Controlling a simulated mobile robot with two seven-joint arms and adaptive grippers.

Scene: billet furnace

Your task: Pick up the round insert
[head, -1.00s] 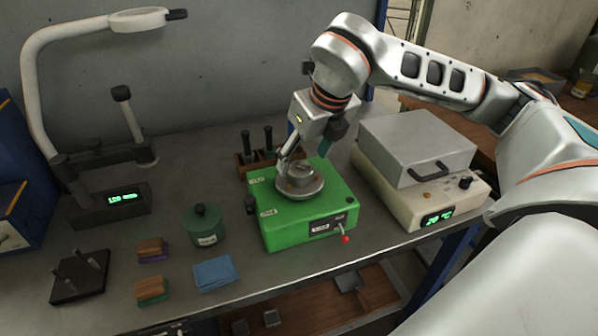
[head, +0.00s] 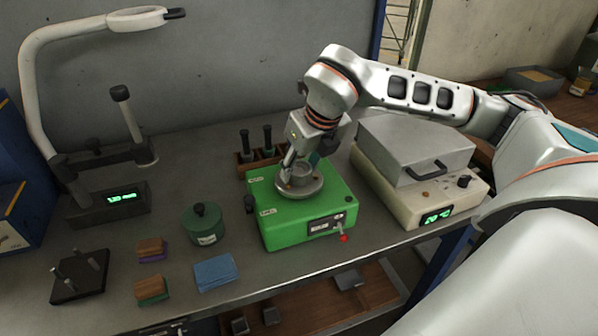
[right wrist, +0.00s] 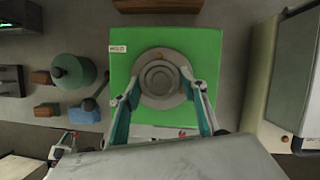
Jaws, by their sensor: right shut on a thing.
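The round insert (head: 301,174) is a grey metal ring-shaped piece seated on a round grey base on top of the green press (head: 320,220). It also shows from above in the right wrist view (right wrist: 160,79), as concentric grey circles. My right gripper (head: 291,167) reaches down to it from above, tilted. In the right wrist view its two fingers (right wrist: 161,84) lie on either side of the insert and are shut on it. The insert still sits at the base, with no gap that I can see.
A hotplate with a grey lid (head: 415,150) stands close on the right. A wooden rack (head: 258,162) with dark-handled tools is behind the press. A green jar (head: 204,224), blue cloths (head: 215,273) and small blocks lie left, beside a magnifier lamp (head: 60,130).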

